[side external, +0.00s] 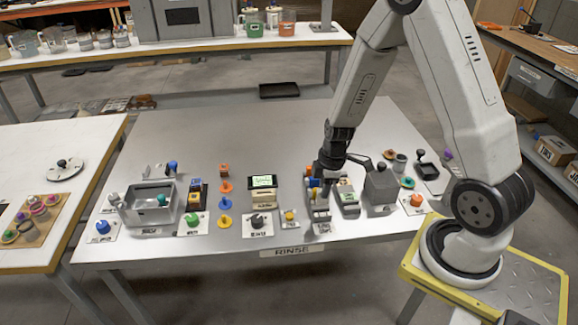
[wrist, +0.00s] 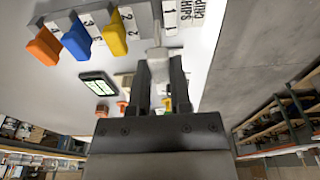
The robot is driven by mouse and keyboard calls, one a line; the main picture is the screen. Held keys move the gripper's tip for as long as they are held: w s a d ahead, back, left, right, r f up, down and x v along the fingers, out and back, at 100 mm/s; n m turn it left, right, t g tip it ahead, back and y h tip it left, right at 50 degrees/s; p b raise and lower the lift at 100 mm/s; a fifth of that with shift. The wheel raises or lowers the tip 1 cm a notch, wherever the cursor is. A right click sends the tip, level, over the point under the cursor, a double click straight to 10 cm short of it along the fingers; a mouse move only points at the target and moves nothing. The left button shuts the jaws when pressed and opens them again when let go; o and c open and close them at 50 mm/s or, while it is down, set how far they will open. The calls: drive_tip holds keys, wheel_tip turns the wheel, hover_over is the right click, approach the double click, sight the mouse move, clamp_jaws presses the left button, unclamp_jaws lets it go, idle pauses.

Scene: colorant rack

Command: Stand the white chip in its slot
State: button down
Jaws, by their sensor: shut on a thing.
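My gripper (wrist: 159,62) is shut on the white chip (wrist: 158,50), which shows as a pale piece between the fingertips in the wrist view. The chip's far end is at the grey rack (wrist: 143,16), by the label 1. I cannot tell whether it is inside the slot or just in front of it. An orange chip (wrist: 44,46), a blue chip (wrist: 76,41) and a yellow chip (wrist: 114,34) stand in the rack by the other numbers. In the side view my gripper (side external: 322,188) is over the rack and hides the white chip.
A grey box (side external: 380,188) stands close to the right of my gripper. A small green-screen display (side external: 263,182) and a black knob panel (side external: 258,224) are to the left. An open grey bin (side external: 150,205) stands farther left. The back of the table is clear.

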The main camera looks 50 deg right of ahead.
sight(323, 204)
drive_tip(key=shift+f, duration=0.65)
drive_tip(key=shift+f, duration=1.3)
idle(2.1)
drive_tip(key=shift+c, duration=0.7)
unclamp_jaws()
drive_tip(key=shift+r, duration=0.15)
drive_tip(key=shift+r, duration=3.25)
drive_tip(key=shift+a+r, duration=0.1)
drive_tip(key=shift+r, duration=0.1)
